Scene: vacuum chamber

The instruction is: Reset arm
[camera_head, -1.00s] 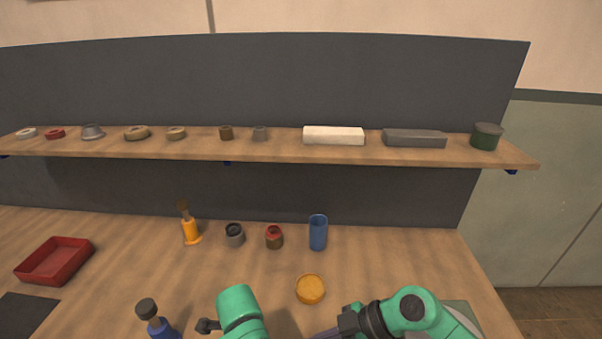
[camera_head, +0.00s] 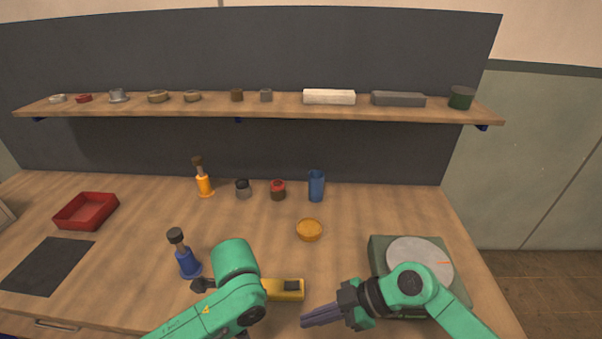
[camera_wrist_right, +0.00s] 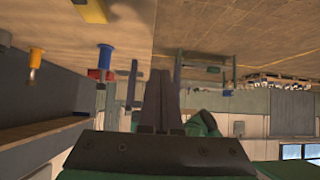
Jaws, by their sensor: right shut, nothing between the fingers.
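My right arm comes in from the lower right in the head view. My right gripper (camera_head: 322,315) points left above the front of the table, its fingers together and empty. Its closed fingers also show in the right wrist view (camera_wrist_right: 160,95). My left arm comes in from the lower middle and bends at a green joint.
A green device with a round grey plate (camera_head: 424,256) stands behind my right arm. A shelf (camera_head: 220,109) holds several small items.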

